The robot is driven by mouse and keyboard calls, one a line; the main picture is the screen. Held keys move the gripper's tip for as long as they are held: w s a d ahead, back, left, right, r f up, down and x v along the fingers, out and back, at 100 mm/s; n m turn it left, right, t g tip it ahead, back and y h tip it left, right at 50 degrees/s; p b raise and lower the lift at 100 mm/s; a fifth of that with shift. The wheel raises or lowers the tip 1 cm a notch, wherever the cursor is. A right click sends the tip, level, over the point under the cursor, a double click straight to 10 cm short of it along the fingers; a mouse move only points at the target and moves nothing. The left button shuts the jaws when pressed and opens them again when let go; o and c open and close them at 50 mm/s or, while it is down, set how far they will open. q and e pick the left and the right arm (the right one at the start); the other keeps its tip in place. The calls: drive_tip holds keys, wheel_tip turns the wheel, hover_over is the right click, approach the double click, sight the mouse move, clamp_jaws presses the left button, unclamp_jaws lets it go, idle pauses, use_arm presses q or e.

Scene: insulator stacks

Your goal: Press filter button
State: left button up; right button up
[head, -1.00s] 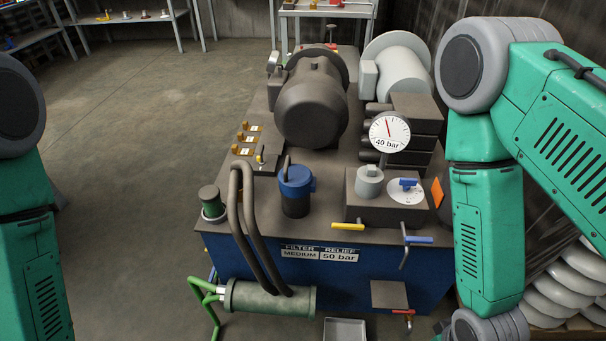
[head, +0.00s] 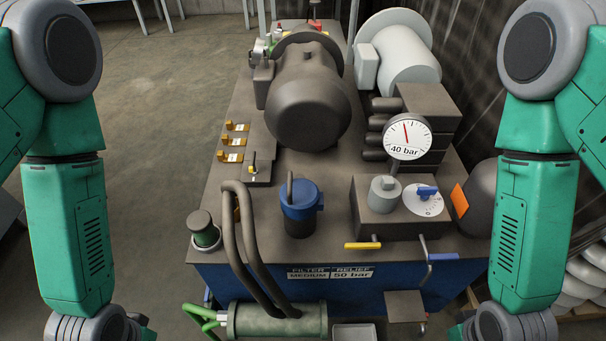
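A hydraulic power unit with a brown top and a blue front (head: 420,275) stands ahead of me. A front label reads "FILTER MEDIUM" (head: 307,274), beside one reading "RELIEF 50 bar" (head: 351,273). A blue-capped dark canister (head: 299,212) stands on the top behind the labels. A green cylinder with a dark cap (head: 204,232) is at the top's left corner. Yellow-orange switches (head: 232,143) sit on the left side. I cannot tell which part is the filter button. My arms hang at both sides, and both grippers are out of view below.
A blue-handled dial (head: 424,201) and yellow (head: 362,245) and blue (head: 443,257) levers are at the right. A green horizontal cylinder (head: 275,322) with thick hoses is low in front. Open floor lies left.

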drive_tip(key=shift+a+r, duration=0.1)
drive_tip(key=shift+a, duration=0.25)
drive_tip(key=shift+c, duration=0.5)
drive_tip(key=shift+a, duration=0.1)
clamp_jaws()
